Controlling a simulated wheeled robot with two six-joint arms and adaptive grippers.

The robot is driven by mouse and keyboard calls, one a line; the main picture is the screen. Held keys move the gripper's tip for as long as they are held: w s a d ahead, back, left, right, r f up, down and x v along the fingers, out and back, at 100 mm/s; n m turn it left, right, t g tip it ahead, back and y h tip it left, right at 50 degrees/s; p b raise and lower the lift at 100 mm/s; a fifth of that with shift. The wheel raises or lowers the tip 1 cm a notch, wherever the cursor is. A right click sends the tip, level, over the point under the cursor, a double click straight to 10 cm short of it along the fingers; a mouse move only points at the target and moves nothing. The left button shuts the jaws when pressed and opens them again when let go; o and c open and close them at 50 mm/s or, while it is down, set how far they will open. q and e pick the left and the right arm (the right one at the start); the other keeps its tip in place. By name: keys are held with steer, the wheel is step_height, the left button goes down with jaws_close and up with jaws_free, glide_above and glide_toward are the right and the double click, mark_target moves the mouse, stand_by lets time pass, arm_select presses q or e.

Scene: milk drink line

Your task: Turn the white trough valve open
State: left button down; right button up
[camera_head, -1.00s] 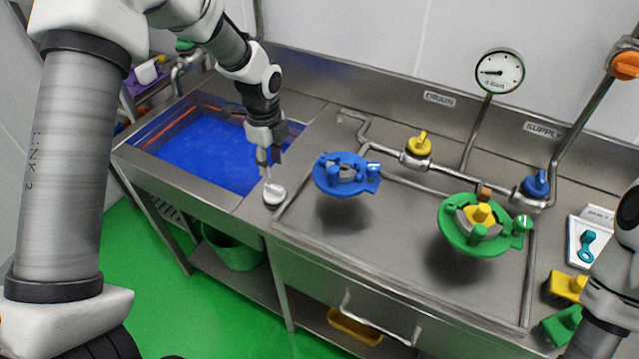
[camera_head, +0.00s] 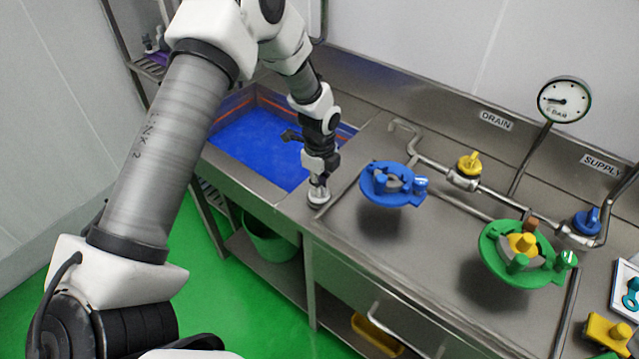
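The white trough valve (camera_head: 317,198) is a small round white knob on the steel counter, beside the right front corner of the blue-floored trough (camera_head: 262,148). My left gripper (camera_head: 318,184) points down right over the valve, with its fingertips at the knob. The fingers are small and partly cover the top of the knob. I cannot tell whether they are closed on it or only around it. My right gripper is out of the picture.
A blue round part (camera_head: 378,190) and a green one (camera_head: 497,262) are on the right of the counter. Yellow (camera_head: 469,163) and blue (camera_head: 587,221) valves sit on the pipes behind, with a gauge (camera_head: 564,100). A green bucket (camera_head: 268,240) stands below.

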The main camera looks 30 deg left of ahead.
arm_select(q)
steer(key=shift+s+n, duration=0.1)
steer(key=shift+n, duration=0.3)
steer(key=n+p, duration=0.1)
steer(key=n, duration=0.2)
steer(key=shift+n, duration=0.3)
steer(key=n+p, duration=0.1)
steer(key=n, duration=0.3)
steer(key=shift+n, duration=0.3)
steer(key=n+p, duration=0.1)
steer(key=n, duration=0.4)
steer(key=shift+s+f+n+p, duration=0.15)
steer(key=shift+n+p, duration=0.5)
steer(key=shift+n, duration=1.35)
steer(key=c, duration=1.2)
jaws_free()
steer(key=shift+w, duration=0.2)
